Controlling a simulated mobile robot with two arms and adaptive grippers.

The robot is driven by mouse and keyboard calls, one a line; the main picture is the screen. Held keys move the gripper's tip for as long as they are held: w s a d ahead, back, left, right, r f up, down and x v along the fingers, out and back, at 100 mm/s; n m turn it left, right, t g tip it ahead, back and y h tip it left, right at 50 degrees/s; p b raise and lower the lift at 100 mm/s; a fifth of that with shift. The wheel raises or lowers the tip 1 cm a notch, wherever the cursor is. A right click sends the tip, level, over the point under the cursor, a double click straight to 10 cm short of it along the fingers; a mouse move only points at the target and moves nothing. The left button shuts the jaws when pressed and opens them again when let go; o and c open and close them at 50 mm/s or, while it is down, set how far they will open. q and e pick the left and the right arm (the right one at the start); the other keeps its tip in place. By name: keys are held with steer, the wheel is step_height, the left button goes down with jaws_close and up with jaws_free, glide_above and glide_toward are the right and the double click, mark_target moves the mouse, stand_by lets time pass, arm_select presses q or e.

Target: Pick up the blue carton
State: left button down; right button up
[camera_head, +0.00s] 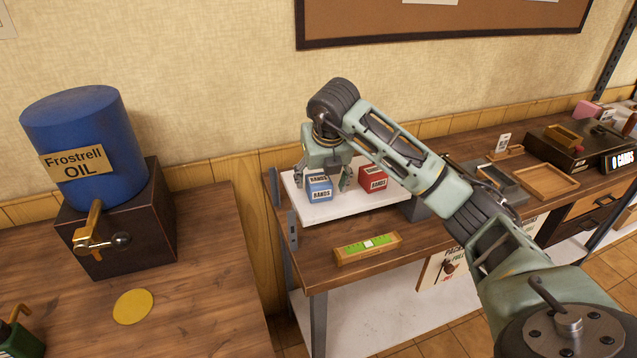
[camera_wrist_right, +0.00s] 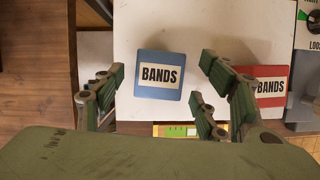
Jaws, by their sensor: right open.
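The blue carton (camera_head: 319,188), labelled BANDS, stands on a white board (camera_head: 345,207) on the wooden bench. My right gripper (camera_head: 326,178) is over it, pointing down, with its fingers open. In the right wrist view the blue carton (camera_wrist_right: 160,75) lies between the spread fingers of the right gripper (camera_wrist_right: 163,85), with a gap on both sides. No finger is seen touching it. My left gripper is not in view.
A red BANDS carton (camera_head: 373,179) stands just right of the blue one, close to the right-hand fingers. A yellow-green gauge (camera_head: 367,248) lies in front of the board. A blue oil drum (camera_head: 84,145) stands at left.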

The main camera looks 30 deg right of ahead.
steer(key=shift+x, duration=1.15)
steer(key=c, duration=1.3)
steer(key=shift+r, duration=0.1)
